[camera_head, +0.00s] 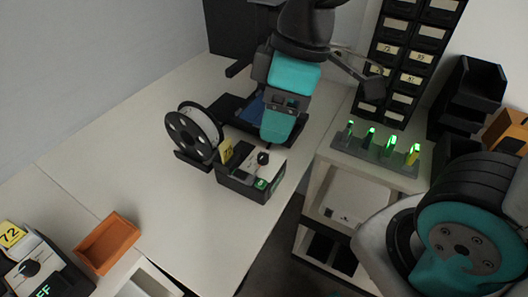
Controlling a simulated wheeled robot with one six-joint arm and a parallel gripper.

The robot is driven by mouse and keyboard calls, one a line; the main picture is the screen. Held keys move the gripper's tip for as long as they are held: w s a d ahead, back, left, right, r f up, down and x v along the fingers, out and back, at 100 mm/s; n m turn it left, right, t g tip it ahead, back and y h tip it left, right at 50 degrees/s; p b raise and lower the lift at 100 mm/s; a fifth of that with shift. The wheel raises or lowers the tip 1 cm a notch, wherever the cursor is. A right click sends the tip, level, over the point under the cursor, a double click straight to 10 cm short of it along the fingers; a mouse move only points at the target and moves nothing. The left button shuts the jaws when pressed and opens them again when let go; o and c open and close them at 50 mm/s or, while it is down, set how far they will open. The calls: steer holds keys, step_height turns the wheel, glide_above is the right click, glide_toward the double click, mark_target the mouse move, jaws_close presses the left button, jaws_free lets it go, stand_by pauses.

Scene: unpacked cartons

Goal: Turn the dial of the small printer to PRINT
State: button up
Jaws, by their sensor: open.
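The small printer (240,190) is a dark box with a light top, standing on the white table at the middle. Its dial (263,158) is a small black knob on the top. A green lit display (261,184) is on its front. The marking that the dial points at is too small to read. A black reel with a white roll (195,134) stands at its left, beside a yellow tag (226,151). My gripper (278,132), teal and dark, hangs behind the printer, apart from the dial as far as I can tell. It is open and its fingertips are hard to make out.
A second device (38,268) with a knob and a 72 tag is at lower left, beside an orange tray (107,243). A rack with several green-lit items (380,155) and black drawers (410,50) are at right.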

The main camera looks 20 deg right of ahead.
mark_target(263, 156)
steer(key=w+d+f+n+h, duration=0.2)
steer(key=w+f+n, duration=0.1)
steer(key=w+n, duration=0.25)
steer(key=w+d+f+n+h, duration=0.1)
steer(key=w+f+n, duration=0.1)
steer(key=w+n, duration=0.4)
steer(key=shift+m, duration=0.45)
steer(key=f, duration=0.5)
steer(key=f+p, duration=0.1)
steer(key=f, duration=0.5)
steer(key=w+f, duration=0.1)
steer(key=f, duration=0.5)
steer(key=shift+d+f, duration=0.2)
steer(key=c, duration=0.9)
